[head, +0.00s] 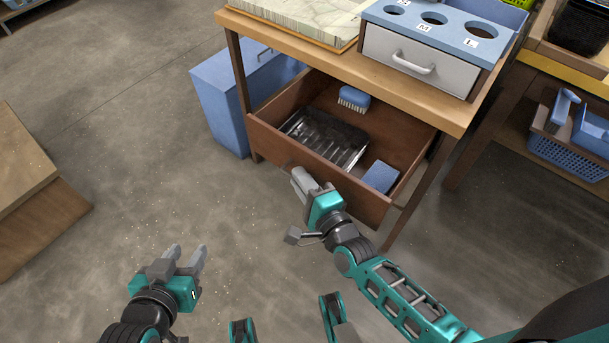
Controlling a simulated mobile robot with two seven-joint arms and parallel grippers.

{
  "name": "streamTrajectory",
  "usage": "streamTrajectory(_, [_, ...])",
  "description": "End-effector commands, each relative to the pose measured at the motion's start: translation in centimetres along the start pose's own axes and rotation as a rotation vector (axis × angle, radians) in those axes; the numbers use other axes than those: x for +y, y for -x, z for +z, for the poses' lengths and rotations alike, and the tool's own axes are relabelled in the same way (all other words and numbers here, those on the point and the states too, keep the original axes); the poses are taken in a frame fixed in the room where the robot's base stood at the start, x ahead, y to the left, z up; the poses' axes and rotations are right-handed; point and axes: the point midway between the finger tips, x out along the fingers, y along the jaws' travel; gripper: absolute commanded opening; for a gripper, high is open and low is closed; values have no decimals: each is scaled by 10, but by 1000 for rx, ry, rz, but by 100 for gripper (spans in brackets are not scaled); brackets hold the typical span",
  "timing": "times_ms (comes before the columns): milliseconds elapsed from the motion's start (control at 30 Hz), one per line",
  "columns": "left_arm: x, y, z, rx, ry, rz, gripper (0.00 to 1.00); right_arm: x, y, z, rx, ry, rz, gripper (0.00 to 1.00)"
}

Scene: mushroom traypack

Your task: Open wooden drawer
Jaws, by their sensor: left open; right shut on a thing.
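The wooden drawer (372,201) under the table stands pulled out, and its inside shows from above. In it are a blue brush (354,98), a dark tray (325,138) with a clear ridged front, and a blue block (380,177). My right gripper (299,177) is at the middle of the drawer's front panel, shut on the drawer's handle, which the fingers mostly hide. My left gripper (188,258) is open and empty above the bare floor, left of and nearer than the drawer.
The wooden table (330,55) above carries a blue sorting box with holes (440,32) and a white drawer (417,61). A blue bin (222,107) stands left of the drawer. A blue basket (567,155) sits at right. Floor in front is clear.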

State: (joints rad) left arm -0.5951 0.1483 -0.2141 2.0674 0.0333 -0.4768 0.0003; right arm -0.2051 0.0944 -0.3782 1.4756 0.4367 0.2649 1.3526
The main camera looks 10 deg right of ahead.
Motion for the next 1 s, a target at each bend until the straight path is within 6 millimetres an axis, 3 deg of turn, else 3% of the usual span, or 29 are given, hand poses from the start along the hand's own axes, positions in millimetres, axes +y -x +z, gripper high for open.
streamTrajectory(467, [1,0,-4,6,2,0,43,1,1,2,0,0,1,0])
streamTrajectory(500, [0,-1,-4,7,2,0,43,1,1,2,0,0,1,16])
streamTrajectory(700, [0,-1,-4,7,0,1,43,1,1,2,0,0,0,35])
streamTrajectory(1000, [-1,0,-4,5,-8,1,43,0,3,2,0,0,1,36])
